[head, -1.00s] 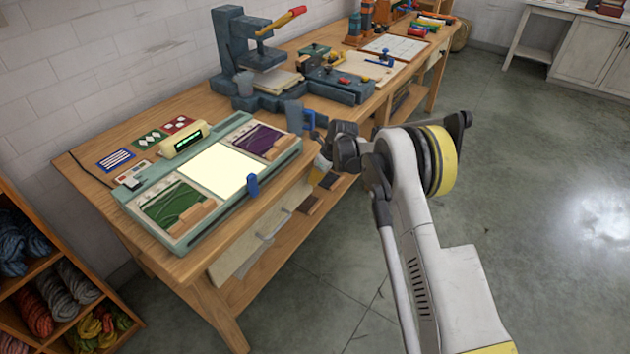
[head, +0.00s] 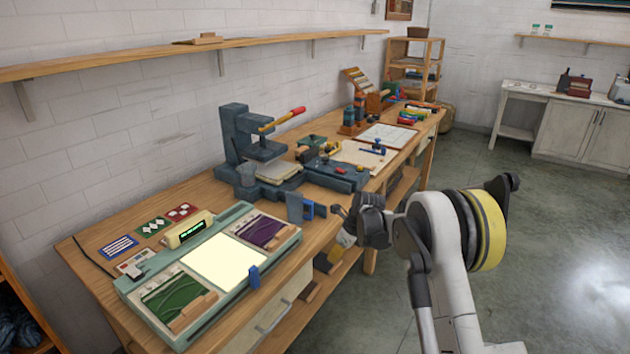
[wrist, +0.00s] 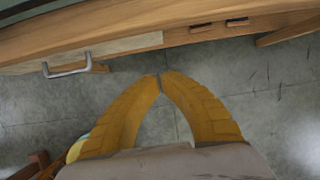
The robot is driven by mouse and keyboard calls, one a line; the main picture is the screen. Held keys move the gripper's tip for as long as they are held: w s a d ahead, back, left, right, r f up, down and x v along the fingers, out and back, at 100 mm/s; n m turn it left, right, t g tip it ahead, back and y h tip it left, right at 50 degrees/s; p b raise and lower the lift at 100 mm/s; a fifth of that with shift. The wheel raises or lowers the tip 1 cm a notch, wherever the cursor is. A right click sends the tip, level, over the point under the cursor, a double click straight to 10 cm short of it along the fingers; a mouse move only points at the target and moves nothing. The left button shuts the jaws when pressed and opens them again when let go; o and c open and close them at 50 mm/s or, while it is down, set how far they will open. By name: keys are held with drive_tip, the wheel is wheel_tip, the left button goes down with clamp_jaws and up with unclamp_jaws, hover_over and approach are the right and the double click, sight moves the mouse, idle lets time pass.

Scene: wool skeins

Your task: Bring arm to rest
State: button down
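My arm (head: 447,255) reaches up from the bottom right of the head view and bends beside the front edge of the workbench (head: 110,305). My gripper (wrist: 160,77) shows in the wrist view with its two yellow fingers brought together at the tips. Nothing shows between the fingers. They hang over bare grey floor, in front of a drawer handle (wrist: 66,71) on the bench. In the head view the gripper is mostly hidden behind my wrist.
A light box (head: 225,262) with a glowing panel lies on the near bench end. A press (head: 240,145) with a red-tipped lever stands behind it. A wall shelf (head: 150,62) runs above the bench. Open floor (head: 560,240) lies to the right.

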drive_tip(key=s+d+r+n+t+h, duration=0.1)
drive_tip(key=s+d+r+n, duration=0.2)
drive_tip(key=s+r+n, duration=0.55)
drive_tip(key=s+d+r+n+t+h, duration=0.1)
drive_tip(key=s+d+r+n, duration=0.15)
drive_tip(key=s+r, duration=0.95)
drive_tip(key=s+d+r+n+t, duration=0.1)
drive_tip(key=s+d+n, duration=0.1)
drive_tip(key=s+n, duration=0.5)
drive_tip(key=s+d+r+n+t+h, duration=0.1)
drive_tip(key=s+n, duration=0.6)
drive_tip(key=s, duration=0.7)
drive_tip(key=shift+d+t+h, duration=0.3)
drive_tip(key=shift+d, duration=0.25)
drive_tip(key=shift+a+r, duration=0.1)
